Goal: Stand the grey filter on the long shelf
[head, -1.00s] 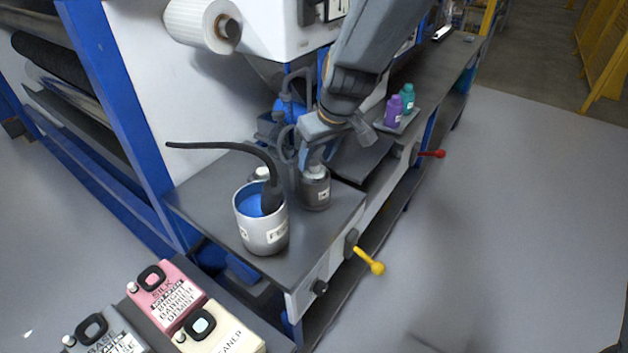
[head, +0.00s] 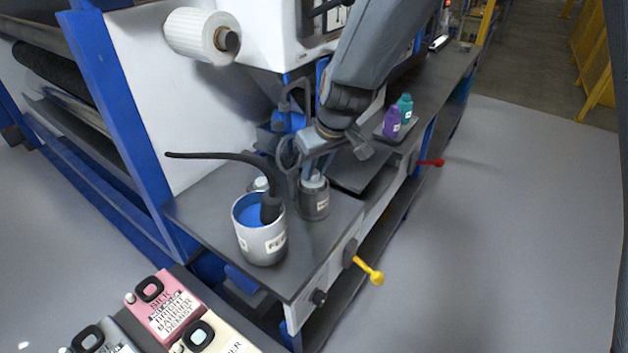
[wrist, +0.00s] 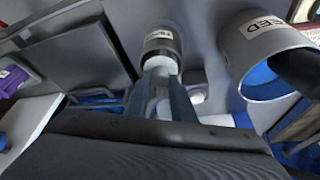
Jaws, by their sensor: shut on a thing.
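The grey filter (head: 315,203) is a short dark grey cylinder with a pale label and a light neck. It stands upright at the near end of the long grey shelf (head: 325,244), seemingly touching the surface. My gripper (head: 314,178) reaches down from above and is shut on its neck. In the wrist view the filter (wrist: 163,43) shows beyond my gripper's fingers (wrist: 162,88), with its label visible. The exact contact under the filter is hidden.
A light grey pot (head: 262,243) with blue inside and a black hose (head: 225,156) stands close left of the filter. Purple (head: 392,123) and teal (head: 405,105) bottles stand farther back. A yellow-knobbed lever (head: 372,275) sticks out from the shelf front.

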